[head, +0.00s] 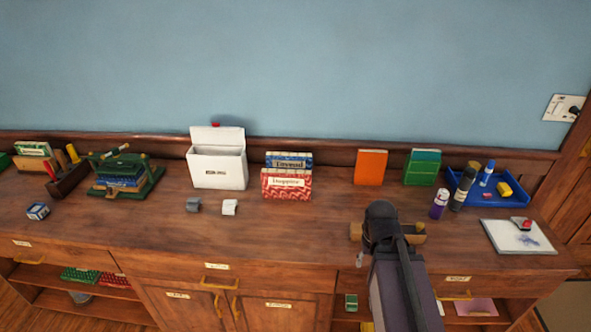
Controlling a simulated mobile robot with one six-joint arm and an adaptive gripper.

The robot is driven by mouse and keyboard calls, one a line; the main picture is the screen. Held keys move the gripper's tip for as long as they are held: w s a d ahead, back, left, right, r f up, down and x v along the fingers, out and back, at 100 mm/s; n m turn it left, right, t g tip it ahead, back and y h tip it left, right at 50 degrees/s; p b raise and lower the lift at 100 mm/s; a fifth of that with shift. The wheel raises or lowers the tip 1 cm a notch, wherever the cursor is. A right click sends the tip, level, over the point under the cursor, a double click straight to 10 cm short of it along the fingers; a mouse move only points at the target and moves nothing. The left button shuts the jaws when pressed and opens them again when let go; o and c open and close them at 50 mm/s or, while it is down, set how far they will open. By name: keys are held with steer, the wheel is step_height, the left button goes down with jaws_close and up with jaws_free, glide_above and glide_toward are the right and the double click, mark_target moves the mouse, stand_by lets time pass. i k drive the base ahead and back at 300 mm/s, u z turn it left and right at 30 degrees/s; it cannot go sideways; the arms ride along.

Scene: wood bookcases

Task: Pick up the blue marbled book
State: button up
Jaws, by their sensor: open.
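The blue marbled book (289,158) stands upright near the back of the wooden desktop, left of centre. It has a pale label on its face. A red marbled book (286,185) stands directly in front of it and hides its lower part; I cannot tell whether they touch. My gripper (386,234) is at the front of the desk, right of and nearer than the two books. It is open and apart from them. My arm partly hides its fingers, and I see nothing held in it.
A white box (217,166) stands left of the books, with two small grey and white items (229,207) before it. Orange (371,167) and green (422,167) books stand to the right. The desktop before the red book is clear.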

mark_target(273, 160)
steer(key=u, duration=0.1)
steer(key=i, duration=0.95)
steer(key=z, duration=0.05)
